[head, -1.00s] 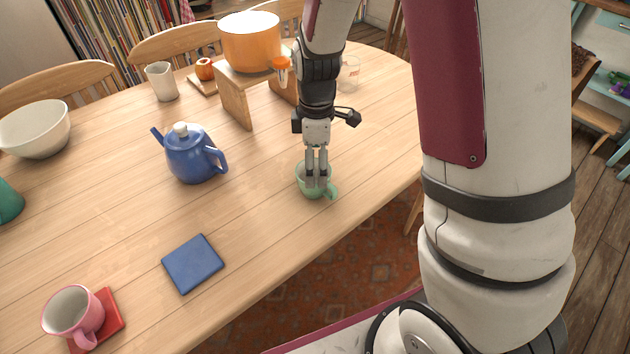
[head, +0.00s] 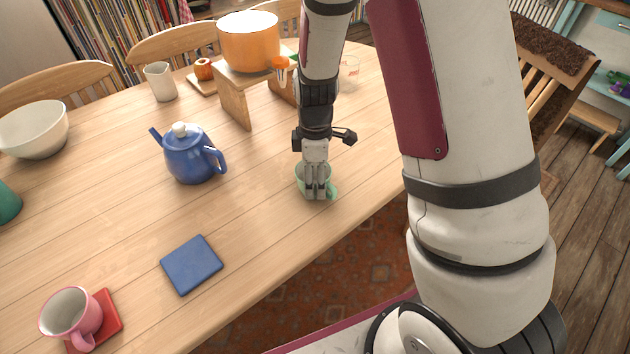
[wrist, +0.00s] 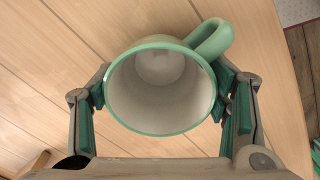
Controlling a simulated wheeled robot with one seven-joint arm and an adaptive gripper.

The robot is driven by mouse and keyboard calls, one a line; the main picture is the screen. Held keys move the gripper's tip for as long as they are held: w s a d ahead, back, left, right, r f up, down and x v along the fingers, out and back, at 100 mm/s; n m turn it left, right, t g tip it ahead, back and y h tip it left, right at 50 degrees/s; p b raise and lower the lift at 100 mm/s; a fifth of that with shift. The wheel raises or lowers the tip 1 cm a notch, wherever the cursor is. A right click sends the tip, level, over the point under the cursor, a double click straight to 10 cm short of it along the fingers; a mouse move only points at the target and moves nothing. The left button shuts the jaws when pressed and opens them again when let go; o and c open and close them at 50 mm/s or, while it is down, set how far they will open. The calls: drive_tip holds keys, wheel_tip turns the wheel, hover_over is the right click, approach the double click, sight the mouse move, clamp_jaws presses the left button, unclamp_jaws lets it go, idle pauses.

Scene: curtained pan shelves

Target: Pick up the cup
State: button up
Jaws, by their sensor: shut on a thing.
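The mint-green cup (head: 330,190) is near the table's right front edge, mostly hidden behind my gripper (head: 319,194) in the head view. In the wrist view, the cup (wrist: 160,128) shows its white, empty inside and round rim, with its handle at the upper right. My gripper has one finger on each side of the cup and is shut on its outer walls. The cup looks upright. I cannot tell whether its base touches the table.
A blue teapot (head: 190,158) stands left of the gripper. A blue coaster (head: 191,265) lies in front. A pink cup (head: 70,317) stands on a red coaster (head: 112,309) at lower left. An orange pot (head: 249,42) stands on a wooden stand (head: 236,100) behind.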

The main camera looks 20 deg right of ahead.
drive_tip(key=shift+r, duration=0.5)
drive_tip(key=r, duration=0.2)
drive_tip(key=shift+s+r, duration=0.3)
drive_tip(key=shift+r, duration=0.1)
drive_tip(key=s+r+p, duration=0.1)
drive_tip(key=s+p, duration=0.1)
drive_tip(key=s, duration=1.1)
drive_tip(key=shift+a+r+p, duration=0.2)
drive_tip(key=shift+a+p, duration=0.2)
drive_tip(key=shift+s+r+p, duration=0.1)
drive_tip(key=shift+s+p, duration=0.2)
drive_tip(key=shift+p, duration=0.55)
drive_tip(key=s+p, duration=0.1)
drive_tip(key=p, duration=0.3)
drive_tip(key=shift+s, duration=0.35)
